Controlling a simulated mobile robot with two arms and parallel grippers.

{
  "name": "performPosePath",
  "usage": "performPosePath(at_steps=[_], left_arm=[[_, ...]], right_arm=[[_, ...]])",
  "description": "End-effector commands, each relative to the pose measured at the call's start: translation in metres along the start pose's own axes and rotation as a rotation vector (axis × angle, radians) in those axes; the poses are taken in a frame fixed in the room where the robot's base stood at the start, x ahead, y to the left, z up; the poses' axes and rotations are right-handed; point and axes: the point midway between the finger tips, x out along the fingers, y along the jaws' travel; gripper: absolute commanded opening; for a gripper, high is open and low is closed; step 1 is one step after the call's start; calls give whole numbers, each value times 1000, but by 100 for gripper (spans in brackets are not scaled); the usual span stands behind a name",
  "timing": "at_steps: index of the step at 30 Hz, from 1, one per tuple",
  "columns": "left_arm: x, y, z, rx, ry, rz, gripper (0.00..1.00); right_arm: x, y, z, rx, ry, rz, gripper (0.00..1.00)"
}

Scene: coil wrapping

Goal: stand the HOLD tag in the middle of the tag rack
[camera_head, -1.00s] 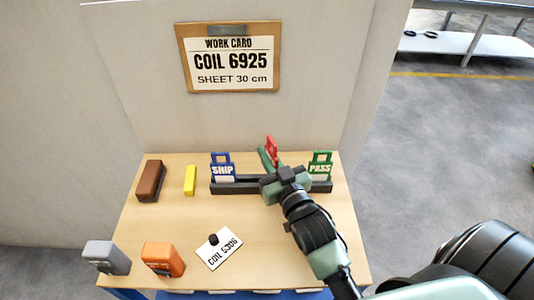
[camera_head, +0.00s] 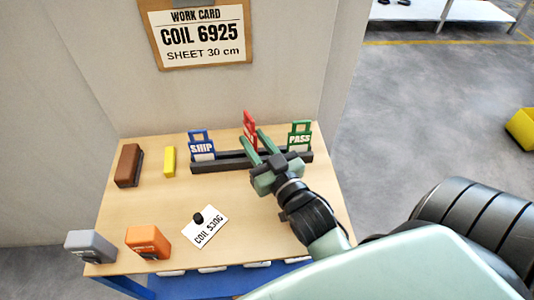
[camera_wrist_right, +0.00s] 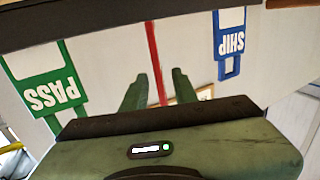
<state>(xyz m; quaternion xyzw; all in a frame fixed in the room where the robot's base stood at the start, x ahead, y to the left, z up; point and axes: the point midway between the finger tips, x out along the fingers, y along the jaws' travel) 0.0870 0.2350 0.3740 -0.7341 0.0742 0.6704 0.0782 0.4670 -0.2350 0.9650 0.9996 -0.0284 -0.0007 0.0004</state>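The red HOLD tag (camera_head: 249,128) stands upright at the middle of the dark tag rack (camera_head: 232,163), between the blue SHIP tag (camera_head: 201,147) and the green PASS tag (camera_head: 300,136). It is turned nearly edge-on compared with those two; its lettering is mostly hidden. In the right wrist view the red tag (camera_wrist_right: 154,62) is a thin strip meeting the rack (camera_wrist_right: 110,14). My right gripper (camera_head: 254,140) is open, its green fingers apart on either side of the tag, with gaps visible in the wrist view. My left gripper is out of view.
A brown block (camera_head: 129,166) and a yellow block (camera_head: 169,162) lie left of the rack. A grey box (camera_head: 90,246), an orange box (camera_head: 148,242) and a coil card (camera_head: 206,230) with a black knob are nearer the front. The table's middle is clear.

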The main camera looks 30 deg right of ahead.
Motion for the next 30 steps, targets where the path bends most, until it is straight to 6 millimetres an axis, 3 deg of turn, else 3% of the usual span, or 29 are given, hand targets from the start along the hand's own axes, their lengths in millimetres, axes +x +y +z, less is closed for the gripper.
performPosePath(at_steps=[6,12,30], left_arm=[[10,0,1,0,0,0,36],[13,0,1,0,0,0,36],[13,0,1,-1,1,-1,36]], right_arm=[[-45,0,3,1,-4,1,29],[-65,0,1,1,-1,1,29],[-69,0,0,1,0,1,29]])
